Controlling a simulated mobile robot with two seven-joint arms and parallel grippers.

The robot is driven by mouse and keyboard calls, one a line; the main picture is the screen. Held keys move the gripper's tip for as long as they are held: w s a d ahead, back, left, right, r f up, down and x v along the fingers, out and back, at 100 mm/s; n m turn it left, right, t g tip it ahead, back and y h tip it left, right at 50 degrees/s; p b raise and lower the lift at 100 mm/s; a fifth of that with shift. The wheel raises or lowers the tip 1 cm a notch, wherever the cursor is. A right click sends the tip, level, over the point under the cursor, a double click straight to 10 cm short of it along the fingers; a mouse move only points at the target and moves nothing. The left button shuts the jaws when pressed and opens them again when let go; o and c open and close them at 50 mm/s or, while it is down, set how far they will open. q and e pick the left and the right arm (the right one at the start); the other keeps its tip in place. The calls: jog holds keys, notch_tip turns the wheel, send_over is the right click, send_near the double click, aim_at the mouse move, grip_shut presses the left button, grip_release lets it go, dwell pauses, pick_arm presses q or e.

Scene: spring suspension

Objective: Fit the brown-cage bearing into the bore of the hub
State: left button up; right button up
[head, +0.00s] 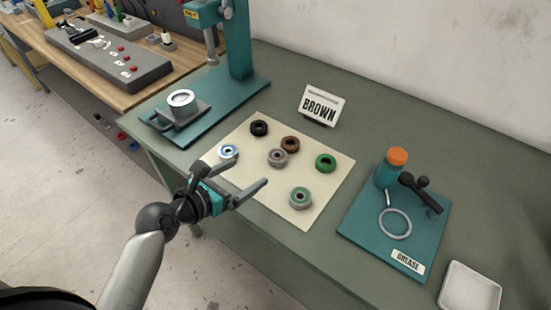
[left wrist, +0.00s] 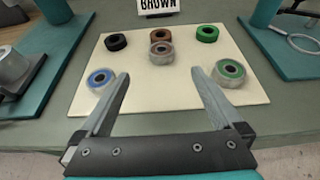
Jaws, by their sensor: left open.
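The brown-cage bearing (head: 277,158), a grey metal ring with a dull brown inner band, lies flat on the cream mat (head: 246,178). It also shows in the left wrist view (left wrist: 161,54), centred beyond the fingertips. The hub (head: 181,101), a silver cylinder with a round opening on top, stands in the clamp on the teal press base. Part of the hub shows at the left edge of the left wrist view (left wrist: 12,66). My left gripper (head: 236,174) is open and empty above the mat's near edge, its fingers pointing towards the bearing without touching it. My right gripper is out of view.
A blue-cage bearing (head: 228,151) and a green-cage bearing (head: 299,199) flank the near mat. Black (head: 258,128), brown (head: 290,143) and green rings (head: 325,162) lie farther back. The BROWN sign (head: 319,105) stands behind; the press column (head: 239,45) rises left, the grease board (head: 358,222) lies right.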

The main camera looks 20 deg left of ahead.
pick_arm(q)
jog(key=b, duration=0.1)
send_near(275, 156)
jog(key=x, duration=0.4)
jog(key=shift+b+x, duration=1.05)
jog(key=shift+x, duration=1.55)
jog(key=shift+d, duration=0.1)
grip_shut()
